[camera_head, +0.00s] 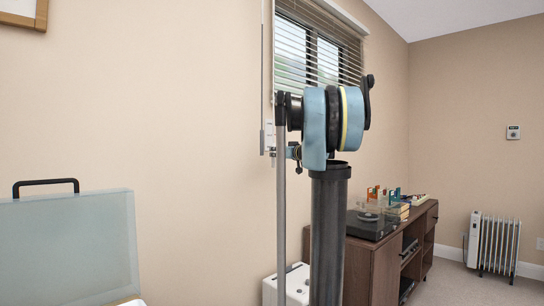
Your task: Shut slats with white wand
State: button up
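The window blind (318,50) hangs at the upper middle, its slats tilted with gaps between them, and daylight and window frame show through. My large blue and black arm joint covers the lower part of the window.
A brown wooden cabinet (385,262) carries a turntable (371,222) and several small items, right of my arm. A white box (291,287) stands low behind my arm. A pale translucent panel with a black handle (72,250) is at lower left. A white radiator (496,244) stands far right.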

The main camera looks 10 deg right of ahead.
jog(key=shift+x, duration=2.25)
jog(key=shift+c, duration=0.6)
grip_shut()
